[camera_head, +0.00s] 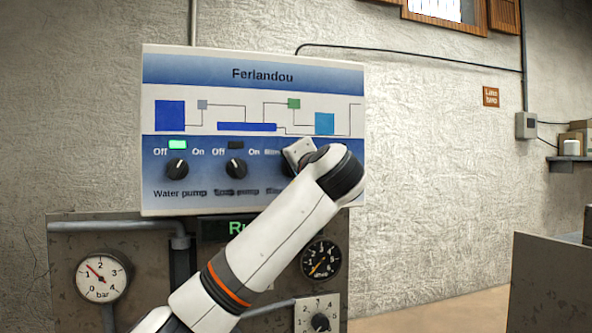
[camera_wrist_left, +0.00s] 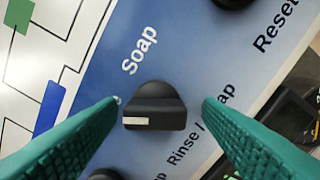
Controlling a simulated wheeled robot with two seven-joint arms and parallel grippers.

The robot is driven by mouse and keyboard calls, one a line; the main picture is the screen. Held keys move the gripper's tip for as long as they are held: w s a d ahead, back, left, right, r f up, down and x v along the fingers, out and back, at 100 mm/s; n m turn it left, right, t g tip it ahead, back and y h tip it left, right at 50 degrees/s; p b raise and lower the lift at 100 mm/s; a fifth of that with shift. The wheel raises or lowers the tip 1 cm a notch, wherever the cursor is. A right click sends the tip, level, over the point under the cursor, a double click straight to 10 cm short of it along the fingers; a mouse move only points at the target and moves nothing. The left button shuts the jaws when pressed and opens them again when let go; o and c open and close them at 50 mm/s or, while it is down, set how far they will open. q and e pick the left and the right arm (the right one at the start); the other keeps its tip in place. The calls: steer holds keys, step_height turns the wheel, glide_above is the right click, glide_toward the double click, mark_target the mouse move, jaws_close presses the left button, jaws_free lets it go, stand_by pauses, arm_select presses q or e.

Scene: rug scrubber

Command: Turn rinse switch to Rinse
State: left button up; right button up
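The rinse switch is a black knob (camera_wrist_left: 152,108) in the left wrist view, on the blue band of the panel. "Soap" is printed above it and "Rinse / Soap" to its lower right. Its white mark is at the knob's left end, facing away from "Soap". My left gripper (camera_wrist_left: 161,102) is open, with a teal finger on each side of the knob; I see gaps and no clear contact. In the head view my arm and wrist hide this knob and most of its labels. My right gripper is in neither view.
The panel (camera_head: 250,75) also carries a water pump knob (camera_head: 177,168) and another knob (camera_head: 236,168) to the left. Below are a bar gauge (camera_head: 102,277), a second gauge (camera_head: 321,260) and a dial (camera_head: 320,322).

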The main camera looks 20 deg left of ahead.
arm_select(q)
steer(key=shift+r, duration=0.1)
steer(key=b+v, duration=0.4)
steer(key=v, duration=0.8)
